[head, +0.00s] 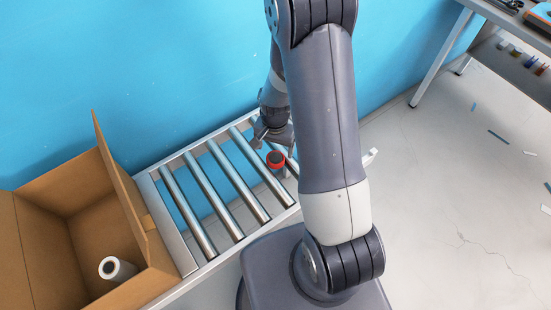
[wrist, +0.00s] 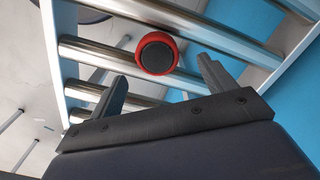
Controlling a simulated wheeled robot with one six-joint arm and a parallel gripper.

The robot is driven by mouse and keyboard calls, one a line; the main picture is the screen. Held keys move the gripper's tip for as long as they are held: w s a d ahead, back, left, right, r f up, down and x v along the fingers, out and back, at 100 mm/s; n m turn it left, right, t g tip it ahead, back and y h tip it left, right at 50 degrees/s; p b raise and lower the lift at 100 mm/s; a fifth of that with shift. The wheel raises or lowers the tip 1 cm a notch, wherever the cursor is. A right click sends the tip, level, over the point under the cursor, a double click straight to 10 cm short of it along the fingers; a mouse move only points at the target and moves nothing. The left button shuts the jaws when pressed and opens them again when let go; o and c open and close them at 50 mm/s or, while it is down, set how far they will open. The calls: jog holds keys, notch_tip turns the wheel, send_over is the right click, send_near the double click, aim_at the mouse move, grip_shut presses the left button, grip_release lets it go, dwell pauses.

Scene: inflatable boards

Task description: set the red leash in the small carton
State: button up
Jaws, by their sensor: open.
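The red leash (head: 275,165) appears as a compact red roll with a dark middle, resting on the metal rollers. It also shows in the wrist view (wrist: 157,53), beyond and roughly between the fingertips, with no finger closed on it. My gripper (head: 272,138) is just above and beside the leash in the head view, partly hidden by my arm. In the wrist view my gripper (wrist: 163,82) is open and empty. An open cardboard carton (head: 45,250) stands at the lower left, at the left end of the rollers. It is the only carton in view.
A white roll (head: 117,269) is inside the carton. The roller conveyor (head: 229,190) runs along a blue wall (head: 150,70), its rollers clear between carton and leash. One carton flap (head: 122,185) stands up on the conveyor side. A table (head: 510,25) stands at the upper right.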

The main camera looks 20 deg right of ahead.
aim_at(276, 156)
jog(key=shift+s+f+p, duration=0.1)
jog(key=shift+f+p, duration=0.2)
jog(key=shift+f, duration=2.1)
jog(key=shift+c, duration=0.3)
jog(key=c, duration=1.1)
jog(key=shift+r, duration=0.15)
